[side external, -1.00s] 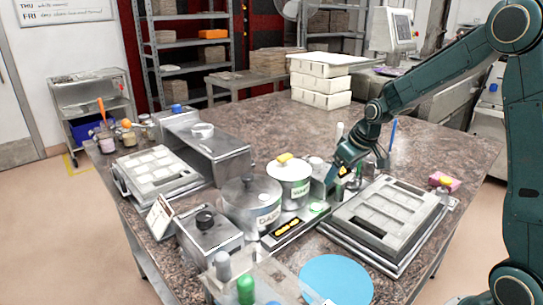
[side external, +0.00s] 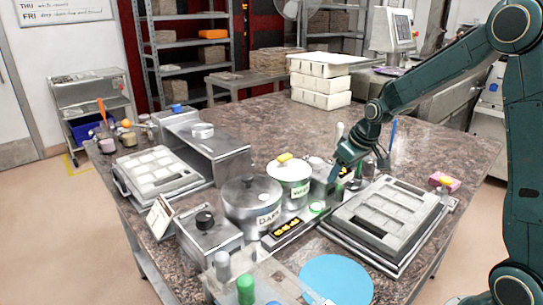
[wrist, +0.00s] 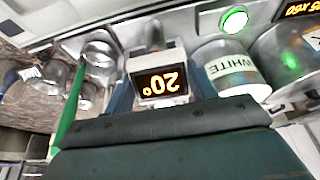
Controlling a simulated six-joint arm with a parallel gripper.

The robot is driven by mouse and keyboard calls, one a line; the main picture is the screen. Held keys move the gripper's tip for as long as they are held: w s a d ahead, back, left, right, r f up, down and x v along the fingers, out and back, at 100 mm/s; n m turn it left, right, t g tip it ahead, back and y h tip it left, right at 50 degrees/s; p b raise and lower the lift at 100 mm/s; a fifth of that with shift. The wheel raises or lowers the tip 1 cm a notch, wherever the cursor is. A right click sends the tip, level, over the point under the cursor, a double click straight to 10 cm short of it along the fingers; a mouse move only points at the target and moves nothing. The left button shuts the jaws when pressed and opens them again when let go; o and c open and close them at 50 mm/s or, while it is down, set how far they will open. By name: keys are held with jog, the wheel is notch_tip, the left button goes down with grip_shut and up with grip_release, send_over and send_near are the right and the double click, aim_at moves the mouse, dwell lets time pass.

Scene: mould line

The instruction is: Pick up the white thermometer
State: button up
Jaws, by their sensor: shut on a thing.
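The white thermometer (wrist: 160,84) is a small boxy unit with a lit orange "20°" display, upside down in the wrist view. My gripper (wrist: 160,92) is shut on it, with a dark finger at each side. In the side view, my gripper (side external: 342,166) is low over the table, just right of the pot labelled WHITE (side external: 289,184). The thermometer is mostly hidden there by the gripper and nearby items. I cannot tell whether it still touches the surface below.
A mould tray (side external: 388,215) lies close to the right. A blue round mat (side external: 338,280) lies in front. The table's back right is mostly clear.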

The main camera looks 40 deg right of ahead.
jog(key=shift+r, duration=0.15)
notch_tip(320, 180, up, 20)
dwell(0.6)
jog(key=shift+a, duration=0.1)
dwell(0.5)
jog(key=w+a+f+n, duration=0.1)
jog(key=w+a+f, duration=0.1)
jog(key=a, duration=1)
jog(key=w+a+f+n, duration=0.1)
jog(key=w+a+f, duration=0.1)
jog(key=a, duration=1)
jog(key=shift+w+f+y, duration=0.3)
jog(key=shift+y, duration=0.1)
jog(key=shift+f, duration=0.1)
jog(key=shift+d+f, duration=0.1)
jog(key=shift+f, duration=1.4)
